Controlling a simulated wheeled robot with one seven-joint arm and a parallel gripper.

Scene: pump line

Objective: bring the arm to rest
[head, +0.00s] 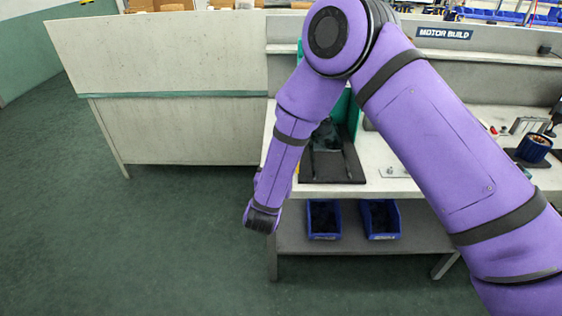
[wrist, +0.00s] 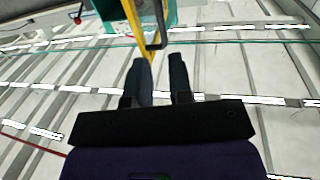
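My purple arm rises from the lower right of the head view, bends at the top and hangs down to the left. Its lowest visible part is in front of the left end of the bench (head: 400,182). My gripper (wrist: 159,58) shows in the wrist view with two dark fingers a little apart and nothing between them. It points toward a ceiling with bright light strips. I cannot make out the gripper in the head view. A yellow post (wrist: 132,14) with a dark handle and a teal part (wrist: 100,25) show beyond the fingertips.
A black fixture (head: 332,166) with a teal upright (head: 353,112) stands on the bench close to my forearm. Two blue bins (head: 323,220) (head: 381,219) sit on the lower shelf. A motor-like part (head: 534,148) is at right. Green floor (head: 130,240) at left is clear.

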